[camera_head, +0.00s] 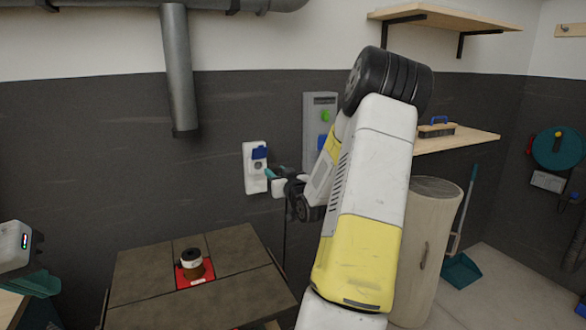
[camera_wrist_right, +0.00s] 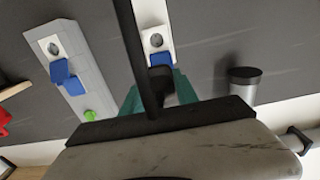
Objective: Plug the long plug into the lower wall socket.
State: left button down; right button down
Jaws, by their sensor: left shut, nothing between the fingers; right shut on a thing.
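A white wall socket (camera_head: 250,180) with a raised blue flap and a round socket face is on the dark wall; it also shows in the right wrist view (camera_wrist_right: 157,42). My right gripper (camera_head: 272,175) is close to this socket, slightly right of it. In the right wrist view its teal fingers (camera_wrist_right: 160,92) are shut on a black plug (camera_wrist_right: 160,80). A black cable crosses that view in front of the fingers. The plug's tip is hidden, and I cannot tell whether it touches the socket.
A grey panel (camera_head: 312,100) with a green button and blue flaps is right of the socket, partly behind my right arm. A tiled table (camera_head: 150,290) with a red piece and a small jar stands below. A pipe (camera_head: 178,70) runs down the wall at left.

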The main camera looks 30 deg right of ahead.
jog(key=s+r, duration=0.6)
jog(key=s, duration=0.7)
jog(key=shift+a, duration=0.4)
dwell(1.3)
dwell(0.5)
